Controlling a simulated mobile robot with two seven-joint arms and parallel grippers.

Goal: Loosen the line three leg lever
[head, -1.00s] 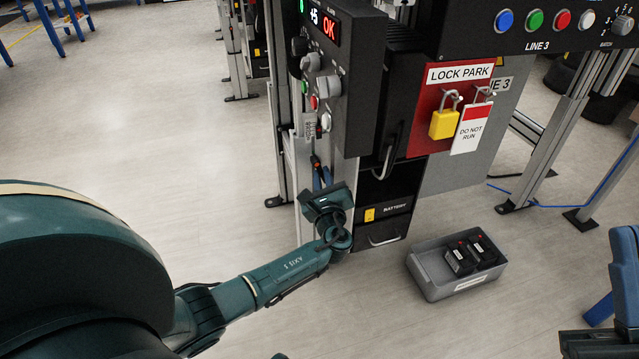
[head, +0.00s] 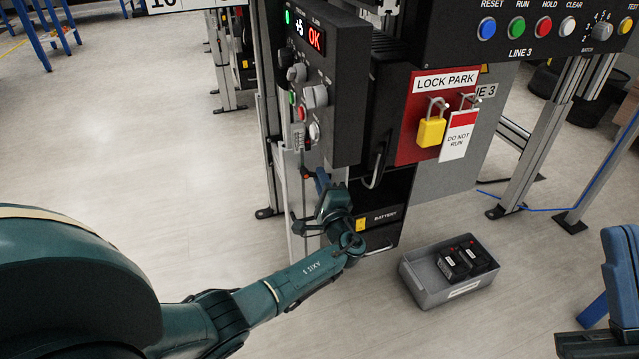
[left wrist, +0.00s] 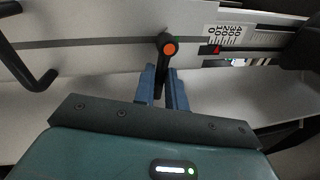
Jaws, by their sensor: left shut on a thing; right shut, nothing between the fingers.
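The leg lever is a black handle with an orange button at its pivot (left wrist: 168,48), on a pale metal leg (left wrist: 100,55) in the left wrist view. My left gripper (left wrist: 163,84) is shut on the lever's black handle, its blue fingers on both sides of it. Beside it on the leg is a scale with a red pointer (left wrist: 216,50). In the head view my left gripper (head: 322,182) is at the leg under the control box; the lever is mostly hidden there. My right gripper (head: 612,285) is partly in view at the right edge, shut and empty.
The control box (head: 325,75) hangs just above my left gripper. The battery drawer (head: 385,215) is close on its right. A grey bin (head: 425,282) with black batteries stands on the floor. A yellow padlock (head: 431,131) hangs on the lock park board. Floor at left is clear.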

